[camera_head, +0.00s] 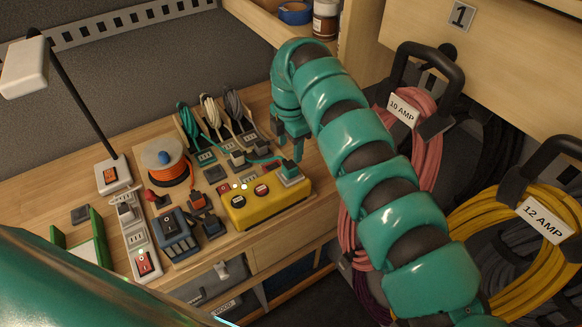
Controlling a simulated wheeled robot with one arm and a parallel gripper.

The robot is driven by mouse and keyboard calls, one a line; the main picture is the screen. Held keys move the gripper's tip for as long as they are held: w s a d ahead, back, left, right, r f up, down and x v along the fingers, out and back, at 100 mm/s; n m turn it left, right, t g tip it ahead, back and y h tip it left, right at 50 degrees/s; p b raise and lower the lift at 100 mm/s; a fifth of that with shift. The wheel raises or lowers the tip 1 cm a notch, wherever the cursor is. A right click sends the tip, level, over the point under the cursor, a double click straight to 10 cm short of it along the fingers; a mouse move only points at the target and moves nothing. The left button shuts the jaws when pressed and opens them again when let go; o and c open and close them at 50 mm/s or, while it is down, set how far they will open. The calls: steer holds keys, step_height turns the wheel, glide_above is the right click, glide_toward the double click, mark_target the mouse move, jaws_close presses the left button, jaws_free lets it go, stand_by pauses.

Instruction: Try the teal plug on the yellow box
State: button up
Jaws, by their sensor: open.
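The yellow box (268,209) sits near the front edge of the bench, with a grey socket (291,181) at the right end of its top. The teal plug (289,167) stands upright at that socket; I cannot tell how deep it sits. Two small white lights (239,186) glow near the box's left end. My gripper (291,144) points down just above the plug, open. The gap between its fingertips and the plug is too small to judge.
A power strip (137,239), an orange cord spool (167,161), a dark blue switch unit (174,233) and several plugs crowd the bench left of the box. Bundled cords (190,125) stand behind. Pink (427,140) and yellow (490,235) cord coils hang at the right.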

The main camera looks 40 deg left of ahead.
mark_target(290, 165)
step_height(290, 165, down, 7)
steer(key=shift+f+b, duration=0.2)
steer(key=shift+b, duration=1)
steer(key=shift+f+b, duration=0.35)
steer(key=shift+f, duration=0.15)
steer(key=shift+b, duration=0.35)
steer(key=shift+b, duration=0.5)
steer(key=shift+c, duration=0.5)
jaws_close()
steer(key=shift+r, duration=0.1)
steer(key=shift+r+p, duration=0.6)
steer(key=shift+r, duration=2.35)
